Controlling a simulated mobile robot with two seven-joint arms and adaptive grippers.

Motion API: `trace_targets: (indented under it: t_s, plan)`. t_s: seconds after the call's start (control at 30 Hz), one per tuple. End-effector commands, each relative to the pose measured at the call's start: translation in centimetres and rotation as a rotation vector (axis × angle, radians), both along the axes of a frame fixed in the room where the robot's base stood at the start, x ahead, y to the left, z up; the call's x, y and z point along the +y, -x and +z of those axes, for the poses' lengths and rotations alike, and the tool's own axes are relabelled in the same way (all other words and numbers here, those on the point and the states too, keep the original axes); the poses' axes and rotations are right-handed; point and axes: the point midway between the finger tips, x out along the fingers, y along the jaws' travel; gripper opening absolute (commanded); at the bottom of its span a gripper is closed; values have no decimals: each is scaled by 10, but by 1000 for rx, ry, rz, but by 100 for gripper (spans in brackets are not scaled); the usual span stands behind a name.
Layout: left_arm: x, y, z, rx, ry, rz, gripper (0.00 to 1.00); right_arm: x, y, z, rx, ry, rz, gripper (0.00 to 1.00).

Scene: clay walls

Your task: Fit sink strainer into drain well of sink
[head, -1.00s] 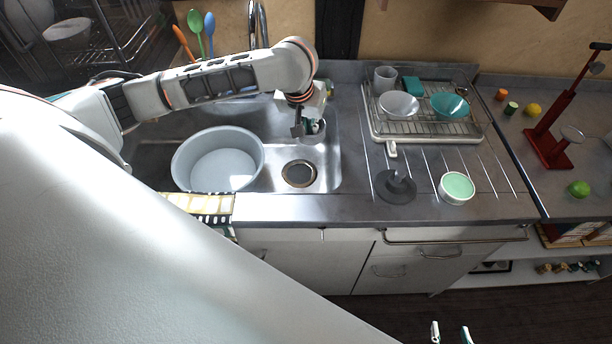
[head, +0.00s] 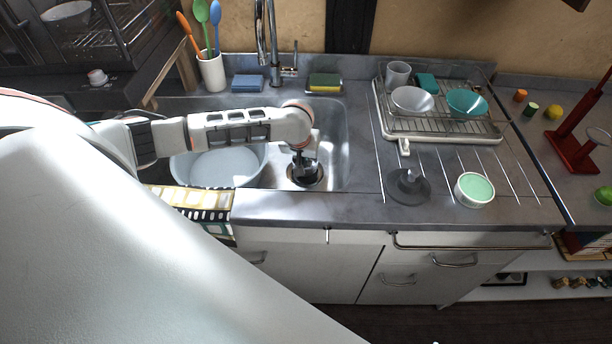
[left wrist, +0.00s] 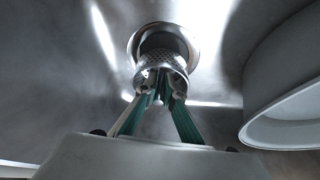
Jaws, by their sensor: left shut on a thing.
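My left gripper (head: 305,172) is over the drain in the sink (head: 337,140). In the left wrist view, its green-and-grey fingers (left wrist: 160,97) are shut on the sink strainer (left wrist: 161,68), a perforated metal basket. The strainer overlaps the near part of the round drain well (left wrist: 138,36), whose metal rim and dark opening show behind it. I cannot tell whether the strainer's edge has entered the well. In the head view the gripper hides the strainer and much of the drain. Only a sliver of my right gripper shows at the bottom edge.
A large grey-blue basin (head: 222,165) stands in the sink left of the drain, close to my left arm. A faucet (head: 268,40) and sponge (head: 324,82) are behind.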

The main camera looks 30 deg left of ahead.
Motion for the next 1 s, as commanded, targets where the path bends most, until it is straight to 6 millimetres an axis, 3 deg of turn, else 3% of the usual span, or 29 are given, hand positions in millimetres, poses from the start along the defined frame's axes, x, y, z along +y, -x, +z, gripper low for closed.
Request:
trace_targets:
  t_s: [0.17,0.5,0.97,1.0]
  plan:
    - [0,0,-12,-1,-1,-1,0,-1,0,-3,-1,2,0,40]
    - [0,0,-64,2,-1,-1,0,-5,-3,-14,-7,20,2,40]
    - [0,-1,-67,-1,0,0,0,-6,-12,-4,-28,20,-1,40]
    - [0,-1,-68,-2,-1,0,13,-6,-11,-5,-27,20,0,40]
